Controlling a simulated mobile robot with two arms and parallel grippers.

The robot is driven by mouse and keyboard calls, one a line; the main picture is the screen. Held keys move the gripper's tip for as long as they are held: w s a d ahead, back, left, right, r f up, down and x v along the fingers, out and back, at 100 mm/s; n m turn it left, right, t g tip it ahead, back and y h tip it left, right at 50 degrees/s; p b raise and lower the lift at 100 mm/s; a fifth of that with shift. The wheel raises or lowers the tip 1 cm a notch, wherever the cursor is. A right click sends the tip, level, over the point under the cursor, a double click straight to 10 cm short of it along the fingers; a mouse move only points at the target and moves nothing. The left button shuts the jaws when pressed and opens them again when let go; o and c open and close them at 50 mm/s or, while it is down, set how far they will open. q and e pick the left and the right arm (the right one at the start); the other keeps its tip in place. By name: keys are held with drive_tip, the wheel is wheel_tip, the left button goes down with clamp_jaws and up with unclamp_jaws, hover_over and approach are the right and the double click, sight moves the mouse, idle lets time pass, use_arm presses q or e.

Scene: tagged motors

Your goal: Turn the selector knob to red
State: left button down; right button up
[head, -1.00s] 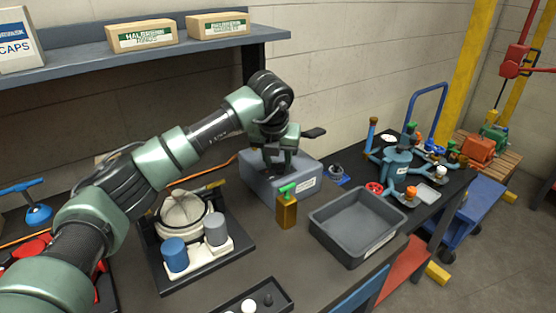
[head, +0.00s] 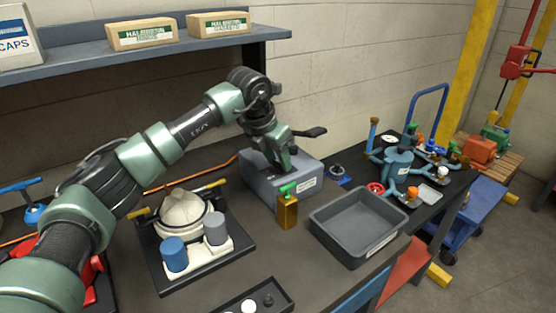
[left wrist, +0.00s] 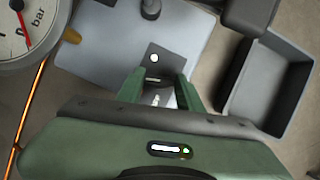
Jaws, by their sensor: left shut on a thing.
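The grey selector box (head: 262,191) stands on the bench below my left gripper (head: 280,165). In the left wrist view my left gripper (left wrist: 160,92) reaches over the box's pale top (left wrist: 115,38). Its two green fingers are shut on the dark selector knob (left wrist: 170,80), which stands on a dark plate. A white dot shows on the plate just beyond the knob. The fingers hide much of the knob, and I see no red mark beside it, so its setting cannot be read. My right gripper is not in view.
A black handle (head: 313,132) sticks out behind the gripper. A gauge (left wrist: 24,30) shows in the left wrist view.

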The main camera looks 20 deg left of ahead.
use_arm(q)
drive_tip(key=shift+w+r+m+h+p, duration=0.15)
drive_tip(key=shift+m+h, duration=0.15)
drive_tip(key=shift+m, duration=0.45)
drive_tip(key=shift+m+h+p, duration=0.15)
drive_tip(key=shift+m+h, duration=0.15)
drive_tip(key=shift+m, duration=0.45)
drive_tip(key=c, duration=0.9)
unclamp_jaws()
drive_tip(key=b+v, duration=0.1)
drive_tip(key=v, duration=0.6)
drive_tip(key=shift+a+r, duration=0.1)
drive_tip(key=shift+r, duration=0.25)
drive_tip(key=shift+f, duration=0.1)
